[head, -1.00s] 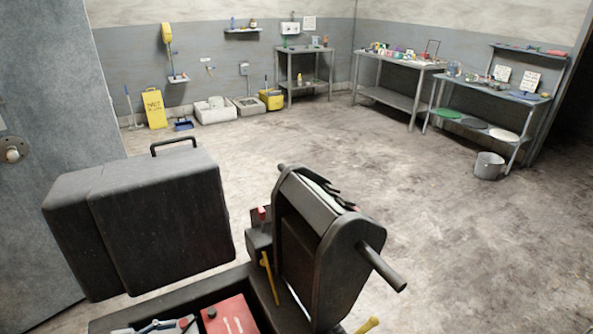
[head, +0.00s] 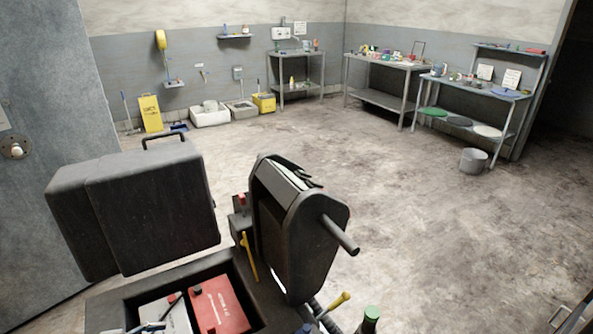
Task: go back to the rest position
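Neither of my grippers shows in the head view, and no arm of mine can be made out for sure. The task names no object. Closest to me is a dark open box (head: 115,304) at the bottom, with a red battery-like block (head: 219,306) and a grey block (head: 166,315) inside. A large black case (head: 153,208) with a handle stands behind it. To the right is a dark upright reel-like housing (head: 300,240) with a rod sticking out to the right.
Open concrete floor (head: 400,190) lies beyond. A grey bucket (head: 473,161) stands by a shelf table (head: 505,92) at right. A yellow sign (head: 151,113), basins and a yellow mop bucket (head: 264,103) line the back wall. A grey door (head: 45,150) is at left.

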